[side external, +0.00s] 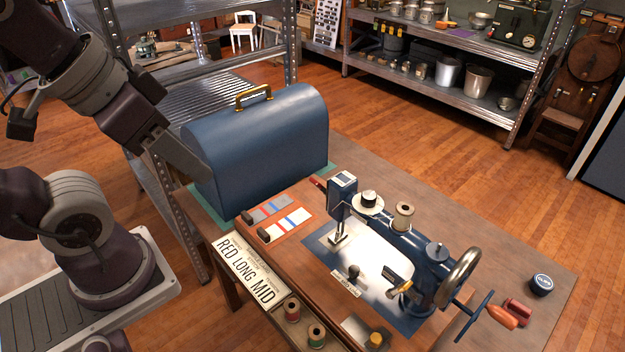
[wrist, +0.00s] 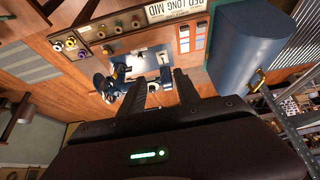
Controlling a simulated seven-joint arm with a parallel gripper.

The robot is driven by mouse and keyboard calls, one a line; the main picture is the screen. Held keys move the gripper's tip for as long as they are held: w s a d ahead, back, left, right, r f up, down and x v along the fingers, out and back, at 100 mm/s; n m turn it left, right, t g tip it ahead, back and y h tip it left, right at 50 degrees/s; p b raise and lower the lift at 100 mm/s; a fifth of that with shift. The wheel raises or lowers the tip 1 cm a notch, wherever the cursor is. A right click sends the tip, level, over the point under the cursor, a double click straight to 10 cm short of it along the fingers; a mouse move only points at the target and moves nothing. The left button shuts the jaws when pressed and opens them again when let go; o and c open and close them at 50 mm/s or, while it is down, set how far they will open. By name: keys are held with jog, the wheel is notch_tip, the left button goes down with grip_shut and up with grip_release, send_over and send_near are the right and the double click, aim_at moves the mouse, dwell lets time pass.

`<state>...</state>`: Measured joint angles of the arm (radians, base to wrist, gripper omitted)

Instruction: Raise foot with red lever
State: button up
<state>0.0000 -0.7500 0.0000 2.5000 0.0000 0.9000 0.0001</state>
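A dark blue sewing machine (side external: 425,270) stands on the wooden table; it also shows beyond my fingers in the wrist view (wrist: 118,80). Its red lever (side external: 318,184) sticks out behind the head (side external: 342,190), on the side toward the blue case. I cannot make the lever out clearly in the wrist view. The presser foot (side external: 338,239) is under the head, close to the white plate; whether it touches is too small to tell.
The domed blue case (side external: 260,145) with a brass handle stands beside my gripper. A sign reading RED LONG MID (side external: 247,270), colour-striped cards (side external: 285,225) and thread spools (side external: 292,309) lie nearer. The handwheel (side external: 460,275) is at the right. Metal shelving rises behind my arm.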

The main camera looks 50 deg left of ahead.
jog(key=shift+o, duration=0.3)
jog(key=w+a+f+m+g+h, duration=0.1)
jog(key=w+a+f+m, duration=0.1)
jog(key=w+f+m, duration=0.35)
jog(key=w+a+f+m+g, duration=0.1)
jog(key=w+a+f+m, duration=0.15)
jog(key=w+m, duration=0.65)
jog(key=w+a+f+m+g+h, duration=0.15)
jog(key=w+f+m, duration=0.25)
jog(key=w, duration=0.6)
jog(key=shift+y, duration=0.45)
jog(key=shift+a+x, duration=0.2)
jog(key=shift+x, duration=4.2)
jog(key=shift+w, duration=0.1)
jog(key=w, duration=0.8)
jog(key=shift+f, duration=0.3)
